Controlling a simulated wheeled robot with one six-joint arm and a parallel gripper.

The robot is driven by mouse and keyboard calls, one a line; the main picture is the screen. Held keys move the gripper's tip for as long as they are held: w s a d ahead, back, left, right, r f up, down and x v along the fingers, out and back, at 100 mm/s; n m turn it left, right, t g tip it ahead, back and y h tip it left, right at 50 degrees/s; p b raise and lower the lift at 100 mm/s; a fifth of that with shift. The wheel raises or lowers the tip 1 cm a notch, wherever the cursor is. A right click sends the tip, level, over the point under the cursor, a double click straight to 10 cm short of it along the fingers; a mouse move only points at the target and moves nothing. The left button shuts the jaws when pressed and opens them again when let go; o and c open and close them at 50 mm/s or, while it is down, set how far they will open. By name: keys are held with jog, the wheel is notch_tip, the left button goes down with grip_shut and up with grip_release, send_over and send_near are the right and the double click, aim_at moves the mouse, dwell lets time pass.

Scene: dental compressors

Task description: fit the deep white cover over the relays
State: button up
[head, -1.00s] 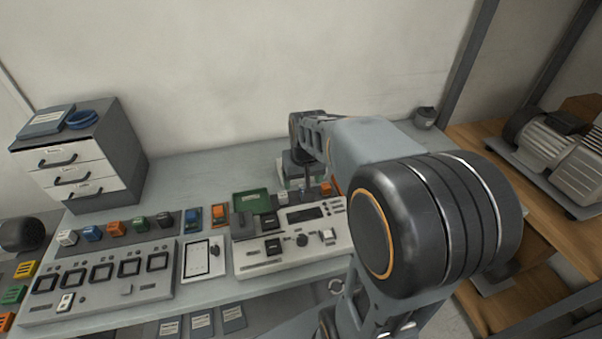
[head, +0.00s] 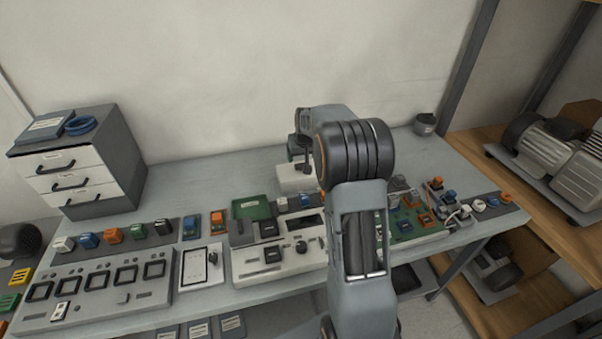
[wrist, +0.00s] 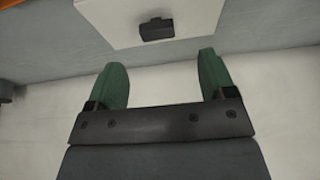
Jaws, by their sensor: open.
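The white cover (head: 296,181) stands at the back of the bench, partly hidden behind my arm in the head view. In the wrist view the white cover (wrist: 205,18) shows its flat face with a small black handle (wrist: 155,29). My gripper (wrist: 160,62) has its two green fingers spread, with nothing between them; the handle lies just beyond the fingertips, apart from them. In the head view my gripper (head: 300,162) is close above the cover. Orange and blue relay-like blocks (head: 425,219) sit on a green board (head: 403,230) at right, partly hidden by my arm.
A white control panel (head: 275,262) and a green tray (head: 250,208) stand left of my arm. A row of coloured switches (head: 113,235) and a drawer unit (head: 85,170) are further left. A dark pot (head: 426,124) stands at the back right. The back bench surface is mostly clear.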

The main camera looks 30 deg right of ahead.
aim_at(301, 164)
jog(key=shift+p+x, duration=0.8)
jog(key=shift+x, duration=2.7)
jog(key=shift+d, duration=0.15)
jog(key=c, duration=1)
jog(key=shift+r, duration=0.1)
jog(key=shift+c, duration=0.8)
jog(key=shift+r, duration=0.1)
